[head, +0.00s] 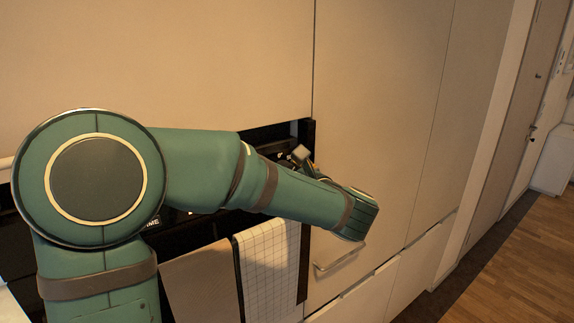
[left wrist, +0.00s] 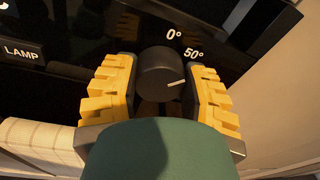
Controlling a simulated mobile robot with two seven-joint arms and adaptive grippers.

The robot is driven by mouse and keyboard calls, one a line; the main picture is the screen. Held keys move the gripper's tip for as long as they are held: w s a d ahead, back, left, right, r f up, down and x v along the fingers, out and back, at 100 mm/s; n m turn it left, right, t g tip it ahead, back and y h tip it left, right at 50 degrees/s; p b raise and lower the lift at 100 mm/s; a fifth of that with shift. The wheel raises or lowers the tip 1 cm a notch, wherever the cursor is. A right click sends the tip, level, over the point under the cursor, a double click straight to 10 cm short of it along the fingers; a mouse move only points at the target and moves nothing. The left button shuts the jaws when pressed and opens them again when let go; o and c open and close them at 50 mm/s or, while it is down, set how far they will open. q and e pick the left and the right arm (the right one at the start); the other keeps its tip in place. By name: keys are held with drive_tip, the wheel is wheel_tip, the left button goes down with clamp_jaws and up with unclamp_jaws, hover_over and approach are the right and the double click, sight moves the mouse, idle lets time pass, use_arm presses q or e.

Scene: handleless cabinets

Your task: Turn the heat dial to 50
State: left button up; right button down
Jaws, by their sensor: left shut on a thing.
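The heat dial (left wrist: 158,72) is a round black knob on the black oven panel in the left wrist view. The "0°" mark (left wrist: 174,35) is above the dial. My left gripper (left wrist: 164,68) is shut on the dial, with one yellow-padded finger on each side of it. In the head view my green left arm reaches across the oven front and hides the dial and most of the gripper. My right gripper is in neither view.
A brown towel (head: 204,284) and a white checked towel (head: 270,272) hang at the oven front. A "LAMP" label (left wrist: 21,52) is left of the dial. A cabinet handle (head: 340,258) is right of the oven. Wooden floor (head: 510,265) is clear at right.

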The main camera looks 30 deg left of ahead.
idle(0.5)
use_arm(q)
drive_tip(key=o, duration=1.2)
drive_tip(key=v, duration=1.2)
